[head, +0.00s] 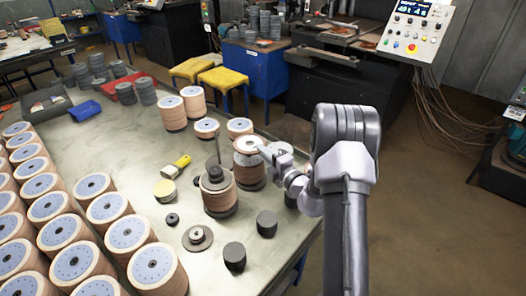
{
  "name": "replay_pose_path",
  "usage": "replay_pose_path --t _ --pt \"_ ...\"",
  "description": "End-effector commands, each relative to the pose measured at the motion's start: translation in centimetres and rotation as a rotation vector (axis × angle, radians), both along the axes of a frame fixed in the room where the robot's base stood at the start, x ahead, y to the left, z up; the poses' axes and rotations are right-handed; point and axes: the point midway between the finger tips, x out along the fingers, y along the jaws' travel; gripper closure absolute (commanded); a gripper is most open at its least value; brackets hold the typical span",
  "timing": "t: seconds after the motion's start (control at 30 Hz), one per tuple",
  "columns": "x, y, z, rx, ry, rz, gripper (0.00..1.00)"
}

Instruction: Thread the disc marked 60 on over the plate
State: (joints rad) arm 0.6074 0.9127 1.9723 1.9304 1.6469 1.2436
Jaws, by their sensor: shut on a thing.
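My gripper (262,150) is shut on a flap disc (246,143) with a pale top and a tan rim. The disc is just above or on a tan stack (250,175) with a grey top; I cannot tell whether they touch. The number on the disc is too small to read. To the left, an upright spindle (217,152) rises from a dark plate (216,184) on top of another tan stack (220,203). The fingertips are small and partly hidden by the wrist.
Rows of tall disc stacks (127,232) fill the table's left side. Dark cylinders (267,223), a flanged grey piece (197,238) and a yellow-handled brush (181,161) lie around the spindle. More tan stacks (194,101) stand behind. The table's (120,150) middle left is bare.

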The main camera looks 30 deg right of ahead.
Motion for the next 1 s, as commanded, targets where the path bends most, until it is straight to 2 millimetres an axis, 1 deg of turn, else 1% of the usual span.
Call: replay_pose_path --t 0.6,1.0 --pt "0.0 0.0 -1.5 0.000 0.000 0.000 1.00" --pt "0.0 0.0 -1.6 0.000 -0.001 0.000 1.00"
